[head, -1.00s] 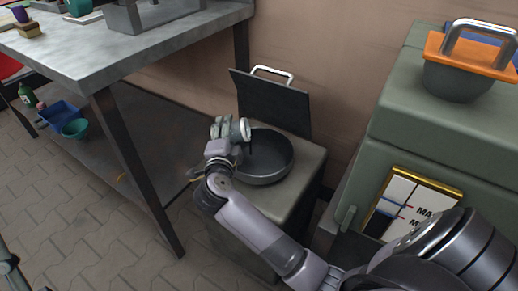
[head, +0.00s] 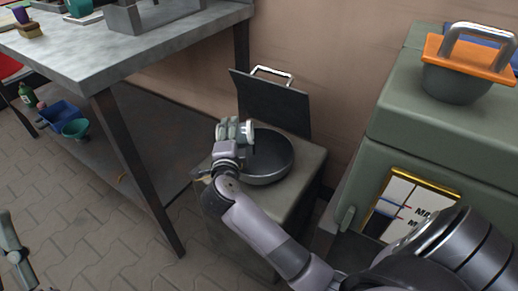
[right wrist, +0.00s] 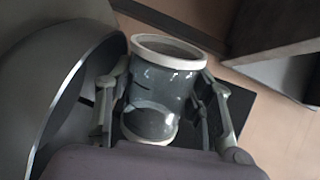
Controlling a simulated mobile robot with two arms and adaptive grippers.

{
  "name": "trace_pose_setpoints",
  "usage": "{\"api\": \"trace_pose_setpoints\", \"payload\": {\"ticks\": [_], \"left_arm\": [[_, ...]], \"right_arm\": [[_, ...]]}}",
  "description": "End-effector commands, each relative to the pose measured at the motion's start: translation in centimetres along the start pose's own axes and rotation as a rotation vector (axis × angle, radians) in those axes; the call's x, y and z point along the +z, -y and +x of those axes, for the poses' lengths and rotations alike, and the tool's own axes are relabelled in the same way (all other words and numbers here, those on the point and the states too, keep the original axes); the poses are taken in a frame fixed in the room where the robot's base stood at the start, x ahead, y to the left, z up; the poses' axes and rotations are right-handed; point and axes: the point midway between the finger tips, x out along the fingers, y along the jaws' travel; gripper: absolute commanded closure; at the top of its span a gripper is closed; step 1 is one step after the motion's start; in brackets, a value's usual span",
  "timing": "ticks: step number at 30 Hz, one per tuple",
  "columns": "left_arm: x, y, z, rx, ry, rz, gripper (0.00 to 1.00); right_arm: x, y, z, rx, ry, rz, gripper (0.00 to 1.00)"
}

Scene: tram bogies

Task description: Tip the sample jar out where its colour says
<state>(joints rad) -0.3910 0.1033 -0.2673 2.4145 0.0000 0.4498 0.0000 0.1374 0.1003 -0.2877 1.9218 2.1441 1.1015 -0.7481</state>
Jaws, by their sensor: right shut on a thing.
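The sample jar (right wrist: 160,88) is a clear jar with a pale rim and grey contents or tint. My right gripper (head: 234,131) is shut on it, with a finger on each side in the right wrist view (right wrist: 163,105). In the head view the jar lies tilted, its pale end (head: 249,131) toward the right, above the left part of a round dark basin (head: 268,176). The basin's inside is partly hidden by the gripper. Part of my left arm (head: 13,247) shows at the lower left; its fingers cannot be made out.
The basin sits in a grey stand with a raised dark lid (head: 276,103) behind it. A metal table (head: 150,50) stands at the left, with a blue bin (head: 60,114) and teal bowl (head: 76,129) below. A green cabinet (head: 440,125) with a sign stands at the right.

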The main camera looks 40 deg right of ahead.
Motion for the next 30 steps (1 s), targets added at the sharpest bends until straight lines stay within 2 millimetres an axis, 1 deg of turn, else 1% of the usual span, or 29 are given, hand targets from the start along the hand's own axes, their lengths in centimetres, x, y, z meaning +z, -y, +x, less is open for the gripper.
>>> {"api": "trace_pose_setpoints", "payload": {"ticks": [30], "left_arm": [[0.49,0.06,0.03,-0.001,0.028,0.002,0.8]], "right_arm": [[-0.2,-0.49,0.05,-0.006,0.014,0.11,0.84]]}}
